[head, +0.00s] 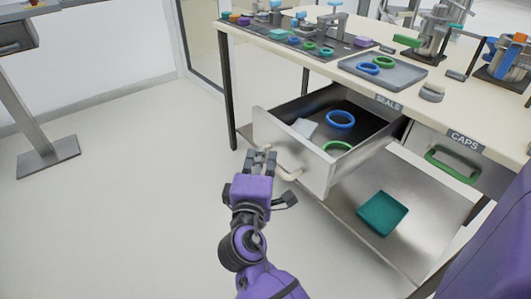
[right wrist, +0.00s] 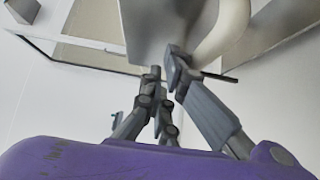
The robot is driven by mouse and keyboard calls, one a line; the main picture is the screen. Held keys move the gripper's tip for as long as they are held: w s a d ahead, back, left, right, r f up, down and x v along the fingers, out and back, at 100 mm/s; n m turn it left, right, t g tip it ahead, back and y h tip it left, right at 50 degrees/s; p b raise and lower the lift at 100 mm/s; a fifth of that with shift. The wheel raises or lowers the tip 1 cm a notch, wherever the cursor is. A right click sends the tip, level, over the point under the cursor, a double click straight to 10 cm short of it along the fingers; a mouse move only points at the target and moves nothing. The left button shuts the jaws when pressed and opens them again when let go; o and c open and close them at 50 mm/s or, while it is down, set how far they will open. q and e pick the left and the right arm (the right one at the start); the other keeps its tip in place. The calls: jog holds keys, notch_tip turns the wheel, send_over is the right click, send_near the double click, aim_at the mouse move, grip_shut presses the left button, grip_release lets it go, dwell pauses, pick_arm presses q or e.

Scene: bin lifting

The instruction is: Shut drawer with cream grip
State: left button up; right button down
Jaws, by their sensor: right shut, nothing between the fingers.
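The drawer (head: 293,143) under the SEALS label stands pulled open, with its interior showing. Its cream grip (head: 291,174) is on the front panel; it also shows in the right wrist view (right wrist: 228,28), close to the fingers. My right gripper (head: 263,152) is shut and empty, with its fingertips at the drawer front just left of the grip. In the right wrist view the fingers (right wrist: 163,72) point toward the drawer front (right wrist: 158,20). I cannot tell whether they touch it. My left gripper is not in view.
A blue ring (head: 341,119), a green ring and a pale block lie in the drawer. The CAPS drawer with a green grip (head: 453,166) is at the right. A teal tray (head: 382,213) sits on the lower shelf.

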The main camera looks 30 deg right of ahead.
jog(key=shift+d, duration=0.7)
jog(key=shift+w+d+r, duration=0.1)
jog(key=shift+d, duration=0.4)
jog(key=d+p, duration=0.1)
jog(key=d, duration=0.3)
jog(key=d+p, duration=0.2)
jog(key=d, duration=0.3)
jog(key=w+d+p, duration=0.1)
jog(key=d, duration=0.3)
jog(key=shift+d+r+p, duration=0.1)
jog(key=shift+d+p, duration=0.25)
send_over(333, 133)
jog(key=shift+w+p, duration=0.15)
jog(key=shift+p, duration=0.3)
jog(key=d, duration=0.7)
jog(key=shift+w+d+f+b, duration=0.2)
jog(key=shift+w+d+b, duration=0.1)
jog(key=shift+d, duration=0.65)
jog(key=shift+d+r, duration=0.1)
jog(key=shift+d, duration=0.05)
jog(key=shift+r, duration=0.1)
